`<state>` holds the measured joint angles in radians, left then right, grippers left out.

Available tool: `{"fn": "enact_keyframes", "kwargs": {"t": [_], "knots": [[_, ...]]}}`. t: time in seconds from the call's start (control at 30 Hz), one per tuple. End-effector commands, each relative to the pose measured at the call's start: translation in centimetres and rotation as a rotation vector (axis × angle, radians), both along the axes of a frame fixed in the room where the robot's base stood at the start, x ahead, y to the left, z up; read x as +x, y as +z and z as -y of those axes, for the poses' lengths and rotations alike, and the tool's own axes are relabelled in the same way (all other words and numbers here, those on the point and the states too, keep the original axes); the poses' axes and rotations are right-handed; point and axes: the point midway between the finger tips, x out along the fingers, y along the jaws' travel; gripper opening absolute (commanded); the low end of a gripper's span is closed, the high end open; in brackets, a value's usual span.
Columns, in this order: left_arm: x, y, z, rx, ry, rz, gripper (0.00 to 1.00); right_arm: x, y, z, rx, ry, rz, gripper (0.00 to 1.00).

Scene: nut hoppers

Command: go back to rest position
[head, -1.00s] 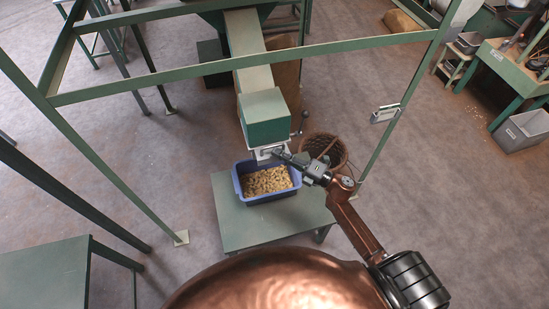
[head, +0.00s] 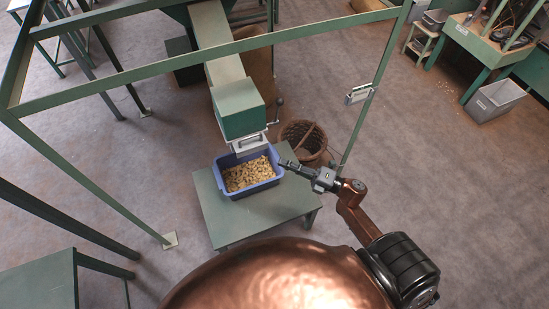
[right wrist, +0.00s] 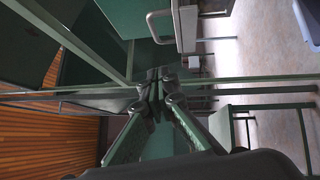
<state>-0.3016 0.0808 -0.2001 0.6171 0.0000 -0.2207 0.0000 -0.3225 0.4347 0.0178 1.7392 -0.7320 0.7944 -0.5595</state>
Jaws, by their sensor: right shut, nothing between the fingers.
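My right gripper (head: 287,164) is shut and empty. In the head view it hangs just right of the blue bin's back right corner, apart from the hopper's handle plate (head: 248,143). In the right wrist view the closed fingertips (right wrist: 156,88) meet at the middle, with nothing between them. The blue bin (head: 263,182) stands on a small green table (head: 237,224) and holds a heap of nuts (head: 248,173). The green hopper chute (head: 239,108) ends above the bin's back edge. My left gripper is not in view.
A green frame (head: 215,53) surrounds the hopper. A wicker basket (head: 303,140) stands on the floor behind the gripper. A grey bin (head: 495,101) and a green workbench (head: 478,47) are at the far right.

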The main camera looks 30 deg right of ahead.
Motion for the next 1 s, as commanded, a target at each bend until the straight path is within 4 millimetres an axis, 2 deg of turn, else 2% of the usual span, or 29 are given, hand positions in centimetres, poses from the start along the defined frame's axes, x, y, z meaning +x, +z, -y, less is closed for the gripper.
{"fn": "enact_keyframes", "kwargs": {"t": [0.33, 0.47, 0.57, 0.67, 0.7, 0.77, 0.8, 0.87, 1.0], "knots": [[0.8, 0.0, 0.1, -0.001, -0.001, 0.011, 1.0, -0.5, -0.1, 0.4, 0.0, -0.001, 0.0, 0.0], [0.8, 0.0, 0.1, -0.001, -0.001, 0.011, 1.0, 0.1, -2.0, 1.5, 0.041, -0.043, -0.054, 0.0], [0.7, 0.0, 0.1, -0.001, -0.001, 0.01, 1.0, 1.0, -6.2, 3.6, 0.122, -0.128, -0.166, 0.0], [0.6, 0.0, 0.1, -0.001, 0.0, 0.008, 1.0, 1.4, -12.5, 6.3, 0.235, -0.251, -0.323, 0.0], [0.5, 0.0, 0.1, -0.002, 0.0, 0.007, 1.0, 1.3, -15.3, 7.4, 0.282, -0.302, -0.39, 0.0], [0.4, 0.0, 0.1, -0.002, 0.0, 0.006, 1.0, 0.7, -19.5, 8.7, 0.347, -0.379, -0.488, 0.0], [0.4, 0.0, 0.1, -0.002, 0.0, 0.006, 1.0, 0.1, -22.3, 9.5, 0.39, -0.428, -0.552, 0.0], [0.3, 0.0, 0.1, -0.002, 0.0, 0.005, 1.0, -1.1, -26.4, 10.5, 0.45, -0.502, -0.646, 0.0], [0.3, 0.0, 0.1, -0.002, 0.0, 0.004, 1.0, -5.3, -35.7, 11.9, 0.577, -0.673, -0.857, 0.0]]}}
